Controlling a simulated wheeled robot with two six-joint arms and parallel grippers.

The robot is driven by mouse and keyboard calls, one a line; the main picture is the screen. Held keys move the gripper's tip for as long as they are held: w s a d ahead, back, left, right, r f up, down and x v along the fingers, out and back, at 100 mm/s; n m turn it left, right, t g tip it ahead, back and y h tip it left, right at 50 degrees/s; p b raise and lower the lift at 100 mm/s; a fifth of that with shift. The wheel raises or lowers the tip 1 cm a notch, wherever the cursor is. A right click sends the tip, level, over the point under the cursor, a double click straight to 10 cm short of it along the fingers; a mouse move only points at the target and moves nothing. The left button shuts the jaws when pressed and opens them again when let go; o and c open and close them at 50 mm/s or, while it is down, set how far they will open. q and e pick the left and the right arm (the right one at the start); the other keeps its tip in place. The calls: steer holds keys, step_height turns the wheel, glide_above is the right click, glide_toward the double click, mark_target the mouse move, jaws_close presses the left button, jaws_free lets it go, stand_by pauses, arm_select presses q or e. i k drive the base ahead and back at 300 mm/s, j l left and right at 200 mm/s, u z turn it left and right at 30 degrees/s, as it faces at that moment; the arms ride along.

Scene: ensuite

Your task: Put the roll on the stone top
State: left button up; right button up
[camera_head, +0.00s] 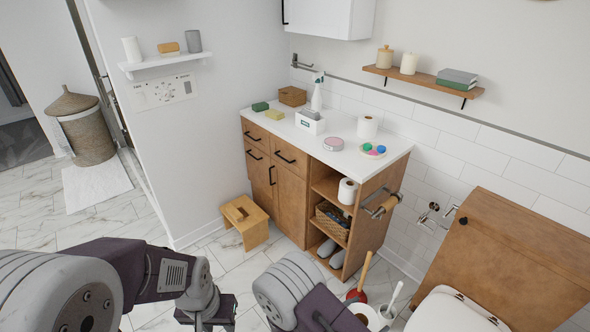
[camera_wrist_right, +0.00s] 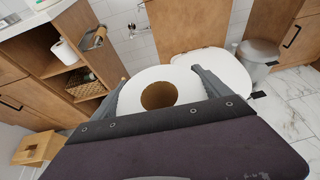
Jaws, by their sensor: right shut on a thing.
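A white toilet roll (camera_wrist_right: 135,95) is between the two fingers of my right gripper (camera_wrist_right: 160,76), which is shut on it; its brown core faces the wrist camera. The roll also shows at the bottom of the head view (camera_head: 366,313), low in front of the cabinet. The white stone top (camera_head: 290,136) covers the wooden cabinet. Another white roll (camera_head: 367,127) stands on it at the back right. My left gripper (camera_head: 215,312) is at the bottom of the head view, holding nothing that I can see; its fingers are not clear.
On the top are a spray bottle (camera_head: 317,92), a tissue box (camera_head: 310,122), a pink tin (camera_head: 335,145) and a small dish (camera_head: 372,150). The front middle of the top is clear. A stool (camera_head: 245,218), plunger (camera_head: 359,280) and toilet (camera_head: 455,312) stand nearby.

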mark_target(345, 128)
steer(key=i+j+u, duration=0.1)
steer(key=i+u, duration=0.15)
steer(key=i, duration=0.9)
steer(key=i+l+u, duration=0.1)
steer(key=i+u, duration=0.15)
steer(key=i, duration=0.9)
